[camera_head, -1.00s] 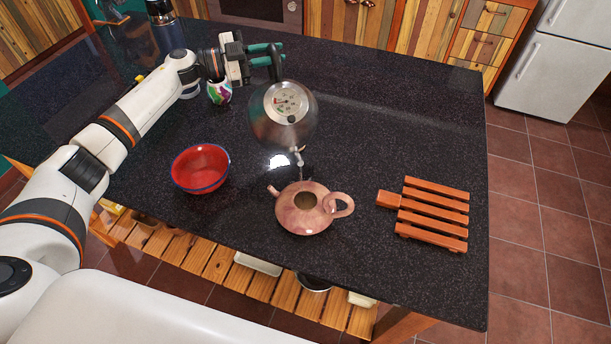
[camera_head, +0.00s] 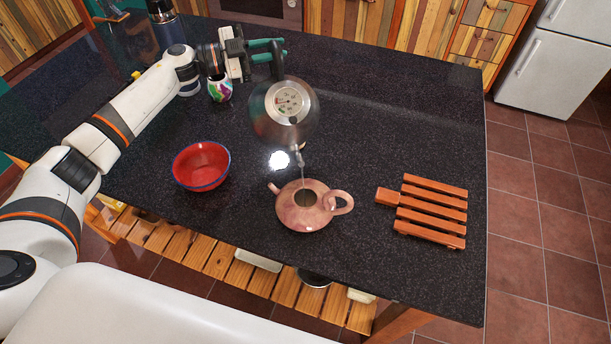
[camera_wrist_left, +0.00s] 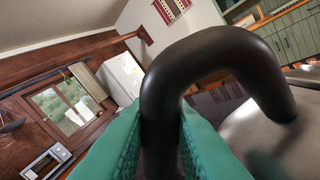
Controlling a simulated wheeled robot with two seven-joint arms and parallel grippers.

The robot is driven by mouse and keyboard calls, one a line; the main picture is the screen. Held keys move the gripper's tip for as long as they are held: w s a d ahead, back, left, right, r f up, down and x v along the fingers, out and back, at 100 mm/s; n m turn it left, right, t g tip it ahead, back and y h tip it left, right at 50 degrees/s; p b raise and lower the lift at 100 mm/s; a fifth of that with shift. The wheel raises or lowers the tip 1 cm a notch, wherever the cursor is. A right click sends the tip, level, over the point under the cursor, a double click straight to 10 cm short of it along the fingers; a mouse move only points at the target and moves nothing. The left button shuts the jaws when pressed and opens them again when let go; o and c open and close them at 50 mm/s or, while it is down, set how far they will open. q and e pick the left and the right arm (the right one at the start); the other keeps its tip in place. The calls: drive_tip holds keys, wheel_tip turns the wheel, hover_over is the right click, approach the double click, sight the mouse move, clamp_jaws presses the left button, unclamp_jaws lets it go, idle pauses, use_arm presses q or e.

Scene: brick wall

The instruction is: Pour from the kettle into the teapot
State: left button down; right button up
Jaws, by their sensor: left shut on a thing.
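The steel kettle (camera_head: 268,118), with a round gauge on its lid, is tilted above the counter, its spout pointing down at the teapot. A thin stream runs from the spout tip to the teapot's opening. My left gripper (camera_head: 272,50) is shut on the kettle's black handle; in the left wrist view the handle (camera_wrist_left: 215,55) stands between the green fingers (camera_wrist_left: 160,150). The reddish clay teapot (camera_head: 303,214) stands upright with its lid off, its handle to the right. What is inside it cannot be made out. My right gripper is not in view.
A red bowl with a blue rim (camera_head: 201,166) stands left of the teapot. A wooden slatted trivet (camera_head: 430,212) lies to the right. A colourful cup (camera_head: 220,89) and a dark flask (camera_head: 166,28) are behind. The dark counter (camera_head: 400,120) is clear at the back right.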

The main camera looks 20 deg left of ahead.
use_arm(q)
drive_tip(key=shift+s+d+r, duration=0.2)
drive_tip(key=shift+s+r, duration=0.05)
drive_tip(key=shift+r, duration=0.35)
idle(2.5)
drive_tip(key=w+a+f+n+b, duration=0.3)
drive_tip(key=f+b, duration=0.3)
drive_tip(key=b, duration=0.2)
drive_tip(key=w+a+f+n+b, duration=0.3)
drive_tip(key=w+f+b, duration=0.3)
drive_tip(key=b, duration=0.3)
drive_tip(key=shift+a+f+n, duration=0.15)
drive_tip(key=shift+f+n, duration=0.55)
drive_tip(key=shift+f, duration=0.1)
